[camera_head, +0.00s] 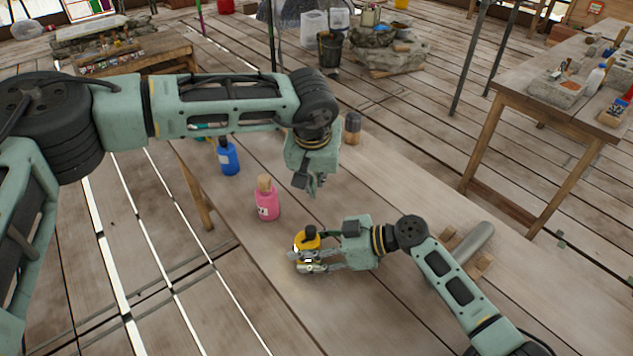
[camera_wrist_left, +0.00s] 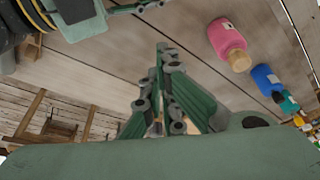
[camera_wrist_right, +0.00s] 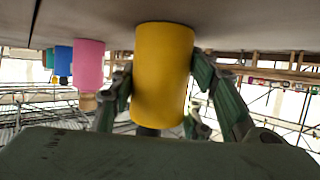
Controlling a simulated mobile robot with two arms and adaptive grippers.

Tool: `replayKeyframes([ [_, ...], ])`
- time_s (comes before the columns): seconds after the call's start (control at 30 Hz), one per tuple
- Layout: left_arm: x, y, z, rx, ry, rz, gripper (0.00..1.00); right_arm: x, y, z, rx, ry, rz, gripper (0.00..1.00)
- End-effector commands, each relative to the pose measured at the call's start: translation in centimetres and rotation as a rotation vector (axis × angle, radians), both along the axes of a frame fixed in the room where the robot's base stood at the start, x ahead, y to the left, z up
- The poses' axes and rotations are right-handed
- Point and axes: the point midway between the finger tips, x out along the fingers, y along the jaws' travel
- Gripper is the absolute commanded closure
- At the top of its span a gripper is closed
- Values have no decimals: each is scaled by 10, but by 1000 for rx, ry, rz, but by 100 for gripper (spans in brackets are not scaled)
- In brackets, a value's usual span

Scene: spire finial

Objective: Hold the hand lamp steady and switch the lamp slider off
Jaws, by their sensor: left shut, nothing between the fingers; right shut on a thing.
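The yellow hand lamp (camera_head: 307,240) stands on the wooden table in the head view, with a black top and a lit lower part. My right gripper (camera_head: 304,263) is shut on the lamp from the right. In the right wrist view the yellow lamp body (camera_wrist_right: 163,75) sits between its fingers (camera_wrist_right: 160,90). My left gripper (camera_head: 314,190) is above the table, behind the lamp and apart from it, pointing down. In the left wrist view its fingers (camera_wrist_left: 165,60) are together and empty. I cannot make out the lamp slider.
A pink bottle (camera_head: 266,200) stands left of the lamp, close to my left gripper. A blue bottle (camera_head: 228,157) and a dark brown jar (camera_head: 353,127) stand farther back. A grey cylinder (camera_head: 472,242) lies on wooden blocks at the right. The table's left edge is near the bottles.

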Motion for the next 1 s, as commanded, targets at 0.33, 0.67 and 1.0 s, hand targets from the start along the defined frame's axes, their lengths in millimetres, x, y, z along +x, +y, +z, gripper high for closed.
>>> replayKeyframes([
  [0.33, 22, -5, -68, 1, 3, 1, 100, 0, 0, 0, 0, 0, 0, 87],
  [0.67, -7, 2, -71, 0, 0, -1, 100, 0, 0, -1, -1, 0, 0, 87],
  [1.0, -15, 3, -70, -1, -1, 1, 100, 0, 0, 0, -1, 0, 0, 87],
])
